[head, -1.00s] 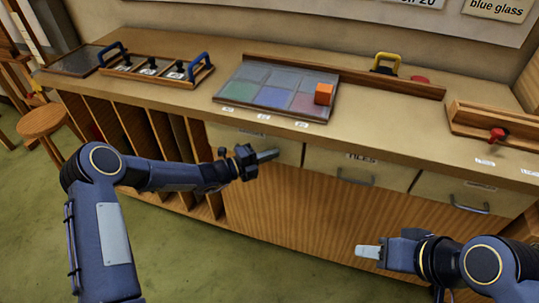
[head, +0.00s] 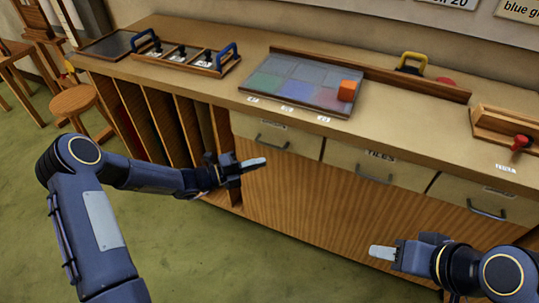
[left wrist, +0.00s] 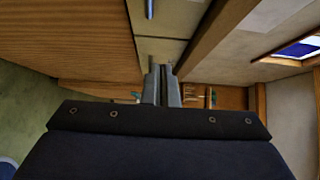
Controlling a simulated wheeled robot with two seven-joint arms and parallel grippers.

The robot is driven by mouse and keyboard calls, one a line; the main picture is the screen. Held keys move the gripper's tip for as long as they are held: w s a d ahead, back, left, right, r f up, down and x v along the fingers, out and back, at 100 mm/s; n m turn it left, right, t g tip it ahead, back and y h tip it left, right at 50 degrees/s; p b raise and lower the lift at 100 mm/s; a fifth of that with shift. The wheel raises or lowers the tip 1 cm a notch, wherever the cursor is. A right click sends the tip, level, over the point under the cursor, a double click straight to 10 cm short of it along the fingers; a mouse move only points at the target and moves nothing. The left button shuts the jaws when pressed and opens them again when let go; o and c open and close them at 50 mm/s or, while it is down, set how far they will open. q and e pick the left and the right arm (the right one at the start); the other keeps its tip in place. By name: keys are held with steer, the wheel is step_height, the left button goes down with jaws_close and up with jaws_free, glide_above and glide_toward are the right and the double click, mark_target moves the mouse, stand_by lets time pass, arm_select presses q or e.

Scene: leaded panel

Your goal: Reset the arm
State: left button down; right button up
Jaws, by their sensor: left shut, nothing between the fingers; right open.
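My left gripper (head: 252,165) is shut and empty, in the air in front of the bench's wooden front, below the drawers. Its shut fingers also show in the left wrist view (left wrist: 162,84). My right gripper (head: 383,252) is open and empty at the lower right, in front of the bench front and below the drawer marked TILES (head: 360,162). Neither gripper touches anything that I can see. The leaded panel (head: 293,82) lies on the bench top, with green, blue and pinkish panes and an orange block (head: 347,91) on its right side.
A wooden tray with blue handles (head: 186,57) stands at the back left. A yellow-handled tool (head: 411,64) lies behind a wooden strip (head: 373,72). A wooden clamp piece with a red knob (head: 521,142) is at the right. A stool (head: 76,100) stands left of the bench.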

arm_select(q)
steer(key=s+a+r+m+g+y+p, duration=0.3)
steer(key=s+r+m+g+y+p, duration=0.15)
steer(key=s+r+m, duration=1.25)
steer(key=s+a+r+m+t+y+p, duration=0.1)
steer(key=s+a+r+m+y+p, duration=0.1)
steer(key=s+m, duration=0.5)
steer(key=s+a+r+m+t+y+p, duration=0.1)
steer(key=s+a+m+y, duration=0.5)
steer(key=m, duration=0.9)
step_height(320, 180, up, 3)
steer(key=shift+s+a+f+t+p, duration=0.1)
steer(key=shift+s+a+t+p, duration=0.25)
steer(key=shift+s+a+p, duration=0.5)
steer(key=shift+a, duration=0.2)
